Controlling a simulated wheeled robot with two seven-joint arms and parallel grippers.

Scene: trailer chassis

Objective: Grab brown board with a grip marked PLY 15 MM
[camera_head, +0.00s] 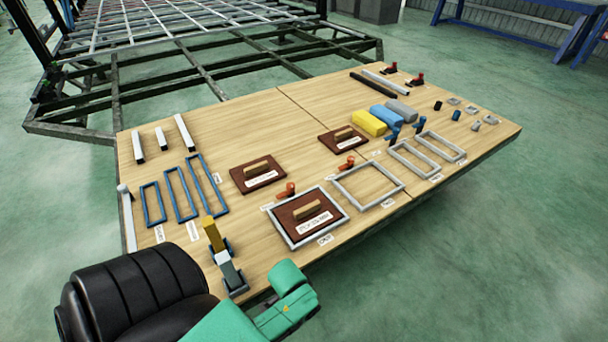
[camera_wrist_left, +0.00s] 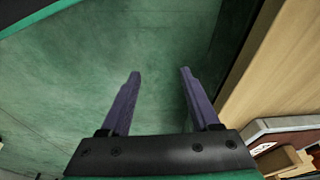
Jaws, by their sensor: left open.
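Three dark brown boards with light wood grips and white labels lie flat on the table. The nearest board (camera_head: 289,216) lies inside a grey rectangular frame (camera_head: 342,199); its label seems to read PLY 15 MM, though it is small. Another board (camera_head: 243,181) lies behind it to the left, and one (camera_head: 328,146) farther back; their labels are too small to read. My left arm's green wrist is at the table's front edge. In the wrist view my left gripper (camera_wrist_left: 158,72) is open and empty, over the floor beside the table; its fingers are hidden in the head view.
Blue frames (camera_head: 152,204) and white bars lie at the table's left. Empty grey frames (camera_head: 367,184), orange tools and coloured blocks (camera_head: 368,123) fill the right. A yellow and grey piece (camera_head: 213,236) stands near the front edge. The metal chassis (camera_head: 200,70) is behind.

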